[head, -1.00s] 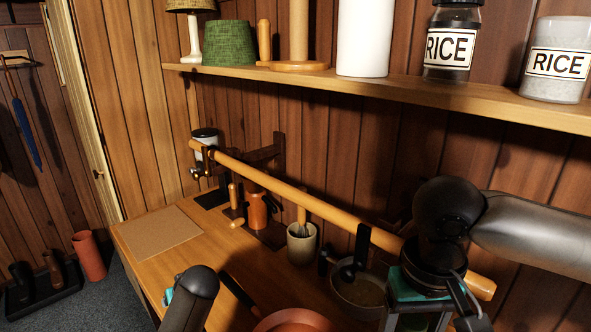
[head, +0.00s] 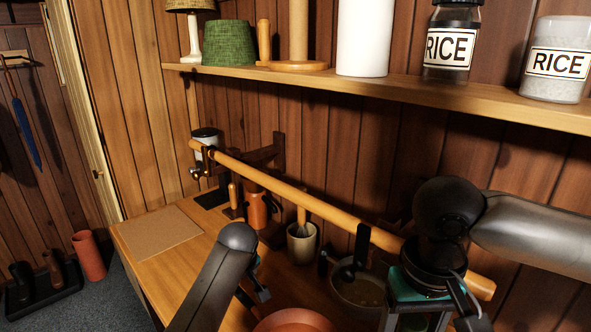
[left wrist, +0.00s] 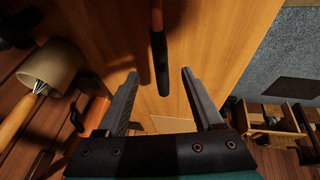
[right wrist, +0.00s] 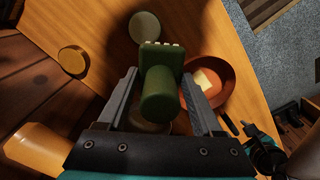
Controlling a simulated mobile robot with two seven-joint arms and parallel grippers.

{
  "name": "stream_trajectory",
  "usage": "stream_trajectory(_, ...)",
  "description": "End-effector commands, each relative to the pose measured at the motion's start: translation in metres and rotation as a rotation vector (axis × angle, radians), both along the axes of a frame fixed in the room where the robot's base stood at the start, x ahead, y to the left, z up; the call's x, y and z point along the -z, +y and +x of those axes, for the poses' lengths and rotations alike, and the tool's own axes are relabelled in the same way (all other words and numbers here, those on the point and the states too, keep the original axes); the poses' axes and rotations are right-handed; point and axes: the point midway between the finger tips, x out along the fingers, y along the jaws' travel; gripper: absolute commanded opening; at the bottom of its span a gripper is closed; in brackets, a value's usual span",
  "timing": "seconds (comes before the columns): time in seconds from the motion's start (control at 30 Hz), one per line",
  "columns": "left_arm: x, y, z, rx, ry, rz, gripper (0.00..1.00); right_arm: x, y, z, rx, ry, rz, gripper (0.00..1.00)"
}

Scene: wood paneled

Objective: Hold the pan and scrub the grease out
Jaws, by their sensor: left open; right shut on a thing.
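The reddish-brown pan (head: 292,322) lies on the wooden table at the bottom edge of the head view, mostly cut off. The right wrist view shows the pan (right wrist: 232,88) with a pale patch inside, probably the grease. Its black handle (left wrist: 159,55) shows in the left wrist view. My left gripper (left wrist: 163,85) is open and empty, its fingers pointing toward the handle, which lies ahead between them, apart from the jaws. My right gripper (right wrist: 158,92) is shut on a green brush (right wrist: 158,95) with pale bristles, held next to the pan. In the head view its fingertips are hidden.
A wooden rail (head: 310,204) runs across above the table, under a shelf (head: 400,88) with jars. A grey pot (head: 358,296) and a beige cup (head: 302,243) stand behind the pan. A brown mat (head: 160,235) lies left; bare table surrounds it.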

Motion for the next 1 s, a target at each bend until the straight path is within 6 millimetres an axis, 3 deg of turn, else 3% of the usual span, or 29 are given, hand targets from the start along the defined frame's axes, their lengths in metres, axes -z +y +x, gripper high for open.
stream_trajectory(0.43, 0.044, 0.007, 0.019, 0.0, 0.001, 0.002, 0.68, 0.0, 0.0, 0.0, 0.0, -0.001, 0.0, 0.22)
stream_trajectory(1.0, 0.062, 0.01, 0.027, 0.0, -0.001, 0.001, 0.68, 0.0, 0.0, 0.0, 0.0, -0.001, 0.0, 0.22)
